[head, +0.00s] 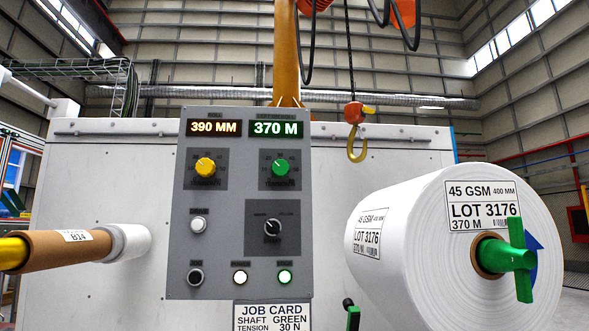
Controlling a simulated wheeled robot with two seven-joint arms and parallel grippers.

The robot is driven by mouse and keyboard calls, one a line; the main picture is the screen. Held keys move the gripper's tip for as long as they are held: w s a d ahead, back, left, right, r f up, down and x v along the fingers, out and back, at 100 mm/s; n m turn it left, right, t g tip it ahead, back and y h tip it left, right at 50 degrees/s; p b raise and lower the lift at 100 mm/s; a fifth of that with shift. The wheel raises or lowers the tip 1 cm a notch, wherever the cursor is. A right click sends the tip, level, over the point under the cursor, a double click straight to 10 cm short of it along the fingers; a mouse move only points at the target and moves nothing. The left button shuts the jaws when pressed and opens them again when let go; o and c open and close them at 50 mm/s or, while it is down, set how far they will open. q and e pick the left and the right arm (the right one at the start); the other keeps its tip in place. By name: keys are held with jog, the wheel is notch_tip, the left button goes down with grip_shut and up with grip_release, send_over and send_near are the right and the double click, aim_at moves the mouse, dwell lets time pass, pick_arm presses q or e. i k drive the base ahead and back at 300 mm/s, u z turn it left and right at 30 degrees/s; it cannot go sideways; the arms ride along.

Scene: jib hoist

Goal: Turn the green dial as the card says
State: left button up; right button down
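The green dial (280,167) sits on the right of the grey control panel (240,290), under a display (276,128) that reads 370 M in green. The marks around the dial are too small to read. The job card (272,317) is below the panel and reads SHAFT GREEN, TENSION 30 N; its lower part is cut off by the picture edge. A yellow dial (205,167) is to the left, under a display (214,127) reading 390 MM. Neither of my grippers shows in the head view.
The panel also has a black selector (272,228) and several buttons. A large white roll (400,250), labelled LOT 3176, with a green shaft end (515,258), stands at right. A brown core (75,248) juts out at left. An orange hoist hook (357,140) hangs above.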

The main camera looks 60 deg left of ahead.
aim_at(281, 168)
jog(key=k, duration=0.95)
jog(key=u, duration=0.95)
jog(key=i, duration=0.45)
jog(key=u, duration=0.05)
